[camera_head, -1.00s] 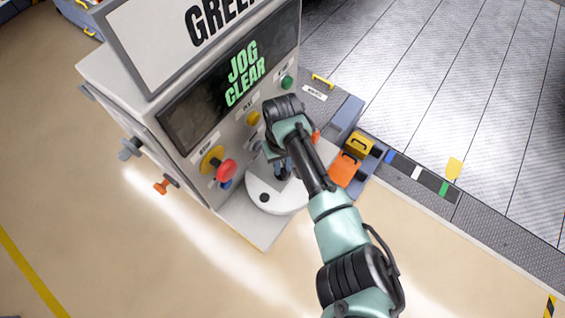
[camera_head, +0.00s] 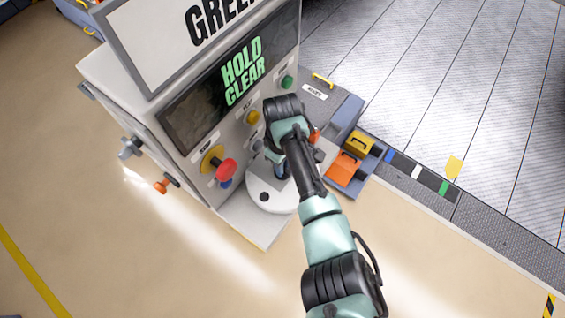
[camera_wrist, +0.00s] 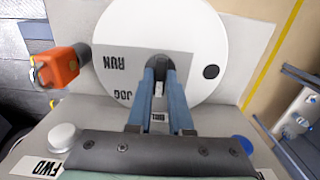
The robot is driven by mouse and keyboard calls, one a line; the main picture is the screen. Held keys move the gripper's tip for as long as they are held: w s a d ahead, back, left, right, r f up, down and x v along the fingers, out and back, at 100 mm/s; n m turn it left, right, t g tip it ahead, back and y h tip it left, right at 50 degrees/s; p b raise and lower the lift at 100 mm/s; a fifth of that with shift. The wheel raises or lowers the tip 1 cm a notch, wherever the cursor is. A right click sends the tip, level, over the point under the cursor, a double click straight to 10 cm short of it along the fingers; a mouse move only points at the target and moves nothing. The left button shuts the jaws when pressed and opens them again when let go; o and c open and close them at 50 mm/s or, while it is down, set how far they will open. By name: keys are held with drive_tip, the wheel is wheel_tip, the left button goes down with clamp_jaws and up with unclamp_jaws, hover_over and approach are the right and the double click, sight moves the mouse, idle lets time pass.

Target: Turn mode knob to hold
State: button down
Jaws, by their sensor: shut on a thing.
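The panel's screen (camera_head: 243,72) reads "HOLD CLEAR" in green in the head view. My gripper (camera_wrist: 159,66) is at the mode plate (camera_wrist: 113,80), which bears the printed words "RUN" and "JOG". A third label lies partly hidden between the fingers. My gripper is shut on the mode knob, which is mostly hidden between the two blue fingers. In the head view my arm covers the knob, and the gripper (camera_head: 281,172) shows only in part, above the white disc.
The white round disc (camera_head: 263,198) has a black dot. A red mushroom button (camera_head: 226,168), a yellow button (camera_head: 253,117) and a green button (camera_head: 288,82) stick out of the panel. Orange and yellow boxes sit right of the arm.

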idle(0.4)
drive_tip(key=c, duration=0.8)
unclamp_jaws()
drive_tip(key=shift+r, duration=0.1)
wheel_tip(320, 180, up, 13)
drive_tip(key=shift+f+b, duration=0.1)
drive_tip(key=shift+b, duration=1.15)
